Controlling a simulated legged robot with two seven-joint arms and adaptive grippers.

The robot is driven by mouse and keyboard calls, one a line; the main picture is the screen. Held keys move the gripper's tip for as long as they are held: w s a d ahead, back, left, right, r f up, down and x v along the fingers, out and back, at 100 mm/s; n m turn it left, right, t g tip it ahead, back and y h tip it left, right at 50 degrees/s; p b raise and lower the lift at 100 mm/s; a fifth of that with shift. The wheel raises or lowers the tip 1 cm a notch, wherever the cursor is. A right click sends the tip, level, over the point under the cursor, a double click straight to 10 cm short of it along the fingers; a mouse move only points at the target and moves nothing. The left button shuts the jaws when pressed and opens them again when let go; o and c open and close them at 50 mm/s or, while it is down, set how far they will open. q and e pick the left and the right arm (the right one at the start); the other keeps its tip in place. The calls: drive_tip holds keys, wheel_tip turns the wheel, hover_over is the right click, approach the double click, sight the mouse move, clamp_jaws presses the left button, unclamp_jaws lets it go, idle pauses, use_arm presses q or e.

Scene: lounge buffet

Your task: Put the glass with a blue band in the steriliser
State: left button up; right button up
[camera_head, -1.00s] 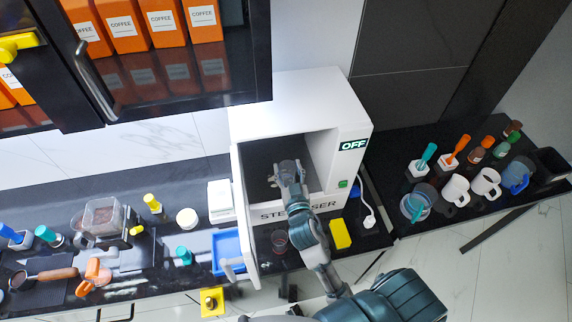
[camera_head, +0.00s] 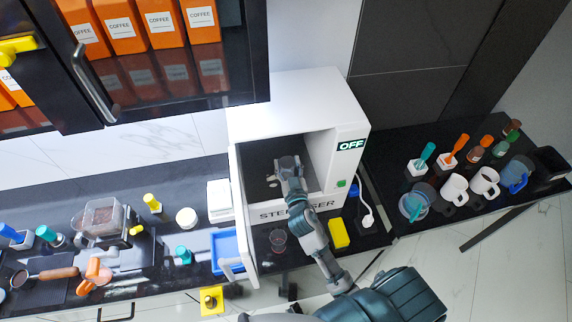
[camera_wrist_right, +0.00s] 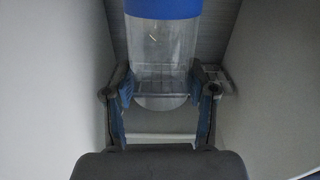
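The white steriliser (camera_head: 344,190) stands in the middle of the head view, with its door (camera_head: 241,205) swung open at the left and its panel reading OFF. My right gripper (camera_head: 287,162) is inside its chamber. The glass with a blue band (camera_wrist_right: 162,60) is between its fingers in the right wrist view. Both finger pads (camera_wrist_right: 160,88) lie against the glass's sides near its base, and they look shut on it. The blue band is at the top of that view. In the head view my gripper hides the glass. My left gripper is not in view.
Several mugs, including a white mug (camera_head: 455,189), stand at right. A blue tray (camera_head: 224,247) lies left of the door. A dark cabinet (camera_head: 180,80) hangs at upper left.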

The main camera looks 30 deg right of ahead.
drive_tip(key=o, duration=0.3)
drive_tip(key=shift+d, duration=0.8)
drive_tip(key=shift+s+a, duration=0.15)
drive_tip(key=shift+a, duration=0.05)
drive_tip(key=v, duration=0.2)
drive_tip(key=b+v, duration=0.1)
drive_tip(key=v, duration=0.2)
drive_tip(key=a+v, duration=0.1)
drive_tip(key=v, duration=0.1)
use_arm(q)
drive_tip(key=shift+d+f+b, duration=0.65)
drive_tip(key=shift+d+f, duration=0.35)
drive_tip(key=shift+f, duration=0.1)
use_arm(e)
drive_tip(key=v, duration=0.4)
drive_tip(key=shift+s+d+r, duration=0.1)
drive_tip(key=shift+s+d, duration=0.2)
drive_tip(key=shift+s, duration=0.1)
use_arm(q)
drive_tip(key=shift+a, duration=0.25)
use_arm(e)
drive_tip(key=shift+a, duration=0.25)
